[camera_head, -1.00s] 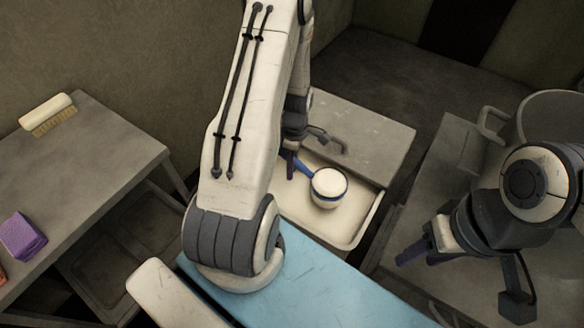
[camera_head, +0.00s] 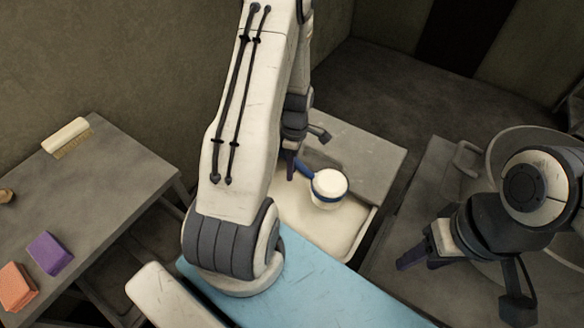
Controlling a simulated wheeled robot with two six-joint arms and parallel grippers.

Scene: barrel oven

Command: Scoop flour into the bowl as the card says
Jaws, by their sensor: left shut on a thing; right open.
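A blue-handled scoop (camera_head: 329,196) heaped with white flour shows near the middle of the head view. My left gripper (camera_head: 293,168) is shut on its handle and holds it over the flour bin (camera_head: 345,246), a pale open box; my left arm hides part of the bin. The scoop looks level. A large metal bowl (camera_head: 497,152) stands at the right, partly hidden by my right arm. My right gripper (camera_head: 418,256) is open and empty in front of the bowl. No card shows in this view.
A grey lid or panel (camera_head: 360,150) lies behind the bin opening. A dark gap separates the bin from the bowl's table.

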